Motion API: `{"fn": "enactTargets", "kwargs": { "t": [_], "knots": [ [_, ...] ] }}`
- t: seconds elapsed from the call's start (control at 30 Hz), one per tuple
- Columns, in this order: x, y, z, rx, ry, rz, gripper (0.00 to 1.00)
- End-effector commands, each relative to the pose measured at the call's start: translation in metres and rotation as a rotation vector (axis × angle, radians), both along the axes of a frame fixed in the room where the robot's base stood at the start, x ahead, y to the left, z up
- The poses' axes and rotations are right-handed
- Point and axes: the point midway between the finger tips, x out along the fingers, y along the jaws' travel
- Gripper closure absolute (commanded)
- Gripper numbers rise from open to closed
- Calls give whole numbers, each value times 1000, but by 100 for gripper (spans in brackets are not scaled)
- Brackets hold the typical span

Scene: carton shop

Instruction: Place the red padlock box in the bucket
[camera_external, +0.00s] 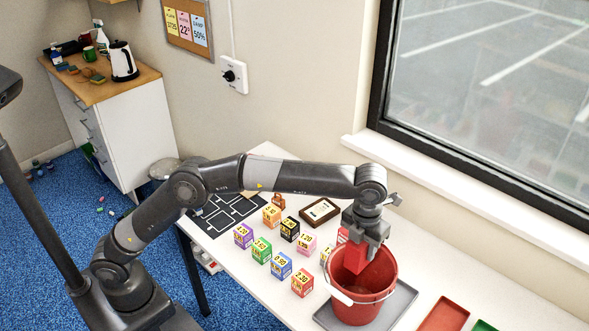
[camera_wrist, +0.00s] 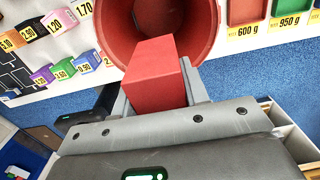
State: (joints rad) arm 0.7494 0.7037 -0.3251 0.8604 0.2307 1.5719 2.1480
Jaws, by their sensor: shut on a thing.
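The bucket (camera_external: 352,308) is red with a white handle and stands on a grey tray at the right of the table. The red padlock box (camera_external: 355,257) is in my gripper (camera_external: 359,247), at the bucket's mouth. In the wrist view the red box (camera_wrist: 153,66) sits between the two fingers of my gripper (camera_wrist: 158,92), with the open bucket (camera_wrist: 203,50) behind it. The gripper is shut on the box. The bucket's bottom is mostly hidden by the box. I cannot tell how far the box reaches below the rim.
Several small coloured price boxes, such as a blue one (camera_external: 281,266) and a green one (camera_external: 261,250), stand left of the bucket. A framed card (camera_external: 320,211) lies behind them. The grey tray (camera_external: 400,302) is under the bucket. A red tray (camera_external: 445,315) lies to its right.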

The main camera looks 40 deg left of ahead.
Motion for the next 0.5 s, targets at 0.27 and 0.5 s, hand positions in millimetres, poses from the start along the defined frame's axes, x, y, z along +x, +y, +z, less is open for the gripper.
{"fn": "enactTargets", "kwargs": {
  "t": [0.27, 0.5],
  "knots": [
    [0, 0, -38, 16, 2, 1, 94],
    [-1, 1, -102, 18, 3, 1, 94]
  ]
}}
